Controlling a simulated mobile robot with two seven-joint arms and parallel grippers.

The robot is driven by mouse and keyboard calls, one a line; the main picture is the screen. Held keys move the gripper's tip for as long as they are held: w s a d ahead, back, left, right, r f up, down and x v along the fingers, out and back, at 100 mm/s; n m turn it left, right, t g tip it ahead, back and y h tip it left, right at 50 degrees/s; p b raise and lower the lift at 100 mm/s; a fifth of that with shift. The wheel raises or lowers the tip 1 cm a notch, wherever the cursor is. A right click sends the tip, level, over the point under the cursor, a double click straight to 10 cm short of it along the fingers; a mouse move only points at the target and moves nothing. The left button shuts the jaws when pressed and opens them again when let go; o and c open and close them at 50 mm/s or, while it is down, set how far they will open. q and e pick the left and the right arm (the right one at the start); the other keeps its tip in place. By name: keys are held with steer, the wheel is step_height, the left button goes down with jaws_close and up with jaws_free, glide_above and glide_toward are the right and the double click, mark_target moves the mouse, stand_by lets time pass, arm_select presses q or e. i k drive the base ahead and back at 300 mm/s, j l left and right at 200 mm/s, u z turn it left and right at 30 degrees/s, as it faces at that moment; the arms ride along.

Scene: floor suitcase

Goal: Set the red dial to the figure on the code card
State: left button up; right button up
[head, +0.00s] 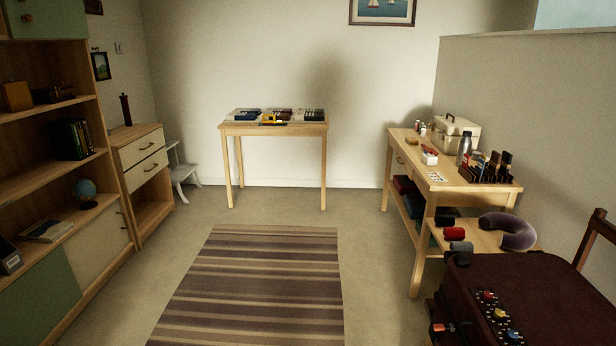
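A dark maroon suitcase (560,290) is at the bottom right, partly cut off by the frame edge. Neither of my grippers is in view.
The wooden side table (416,160) at right holds a cream case (456,134), a flask (463,150) and a dark rack. A neck pillow (516,232) lies near the suitcase. A small table (274,127) stands at the back. The striped rug (260,280) is clear.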

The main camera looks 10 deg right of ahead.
mark_target(488, 295)
steer(key=i+z, duration=0.1)
steer(key=i, duration=0.5)
steer(key=i+j+z, duration=0.15)
steer(key=i, duration=0.4)
steer(key=i+j+z, duration=0.2)
steer(key=i+z, duration=0.2)
steer(key=i+j+z, duration=1.15)
steer(key=j, duration=0.2)
steer(key=z, duration=2.35)
steer(key=j, duration=0.1)
